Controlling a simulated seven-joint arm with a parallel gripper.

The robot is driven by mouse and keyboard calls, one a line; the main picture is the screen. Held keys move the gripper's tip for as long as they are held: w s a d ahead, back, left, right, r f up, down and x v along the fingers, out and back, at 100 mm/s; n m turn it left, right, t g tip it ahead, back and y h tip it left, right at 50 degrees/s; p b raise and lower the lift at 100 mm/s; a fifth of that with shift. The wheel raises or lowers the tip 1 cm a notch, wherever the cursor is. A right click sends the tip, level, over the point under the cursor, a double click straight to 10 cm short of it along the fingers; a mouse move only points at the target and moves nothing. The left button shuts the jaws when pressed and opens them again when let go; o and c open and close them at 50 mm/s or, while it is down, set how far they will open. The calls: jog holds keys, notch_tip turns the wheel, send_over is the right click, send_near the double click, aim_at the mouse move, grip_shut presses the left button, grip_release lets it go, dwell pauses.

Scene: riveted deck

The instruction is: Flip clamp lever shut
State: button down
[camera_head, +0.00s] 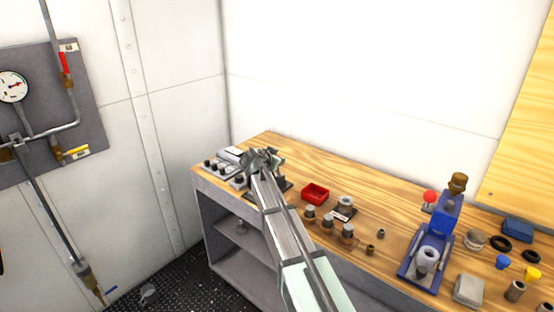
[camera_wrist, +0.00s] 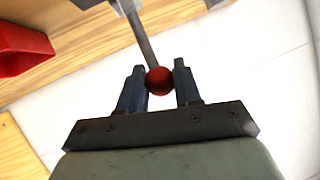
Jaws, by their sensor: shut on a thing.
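The clamp lever (camera_wrist: 142,35) shows in the wrist view as a grey metal rod with a round red knob (camera_wrist: 159,81) on its end. The knob sits between the two dark fingers of my gripper (camera_wrist: 160,86), which is shut on it. The rod runs from the knob up to grey metal at the top edge, where only part of the clamp shows. In the head view my gripper (camera_head: 262,158) is over the left end of the wooden bench, and my arm hides most of the clamp and its lever.
A red bin (camera_head: 316,193) is just right of my gripper; it also shows in the wrist view (camera_wrist: 25,52). A grey control box (camera_head: 222,170) is at the bench's left end. Several small metal parts and a blue press (camera_head: 432,245) stand to the right. White walls rise behind.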

jog(key=shift+a+f, duration=0.15)
jog(key=c, duration=0.8)
grip_release()
jog(key=v, duration=1.3)
jog(key=shift+s+r, duration=0.25)
jog(key=shift+s, duration=0.05)
